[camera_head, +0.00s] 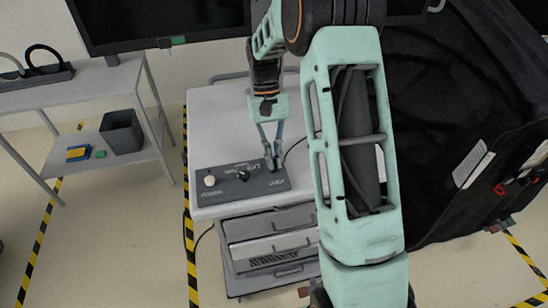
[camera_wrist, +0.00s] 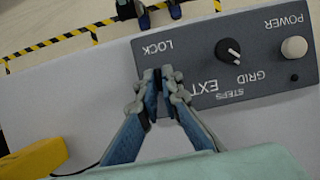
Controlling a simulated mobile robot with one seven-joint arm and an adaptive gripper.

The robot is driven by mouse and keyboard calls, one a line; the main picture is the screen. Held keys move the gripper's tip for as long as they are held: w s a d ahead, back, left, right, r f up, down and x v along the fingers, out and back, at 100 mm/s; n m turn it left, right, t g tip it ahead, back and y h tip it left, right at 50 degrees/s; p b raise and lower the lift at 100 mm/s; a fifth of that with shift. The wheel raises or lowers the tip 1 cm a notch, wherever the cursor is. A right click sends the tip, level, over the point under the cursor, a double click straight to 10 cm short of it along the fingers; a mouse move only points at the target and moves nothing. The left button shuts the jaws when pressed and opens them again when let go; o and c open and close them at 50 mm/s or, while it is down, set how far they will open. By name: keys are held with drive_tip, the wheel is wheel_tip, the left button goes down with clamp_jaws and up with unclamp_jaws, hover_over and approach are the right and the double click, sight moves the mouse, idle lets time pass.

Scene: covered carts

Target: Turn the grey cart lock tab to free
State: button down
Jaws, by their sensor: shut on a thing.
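A dark grey control panel (camera_head: 228,198) lies on the light cart top; in the wrist view the panel (camera_wrist: 195,80) shows the label LOCK near its left end. My gripper (camera_head: 272,160) points down at that end of the panel. In the wrist view, my gripper (camera_wrist: 161,76) has its fingertips close together just beside the LOCK label, shut on the small grey lock tab. The tab is mostly hidden between the fingers, so its angle cannot be told.
A black rotary knob (camera_wrist: 228,51) marked EXT and GRID and a pale round POWER button (camera_wrist: 294,47) sit on the same panel. Drawers (camera_head: 270,245) are below the cart top (camera_head: 215,115). A black covered cart (camera_head: 450,110) stands to the right, a shelf (camera_head: 95,85) to the left.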

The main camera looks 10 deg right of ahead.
drive_tip(key=c, duration=2.1)
unclamp_jaws()
drive_tip(key=v, duration=1.2)
drive_tip(key=shift+w, duration=0.1)
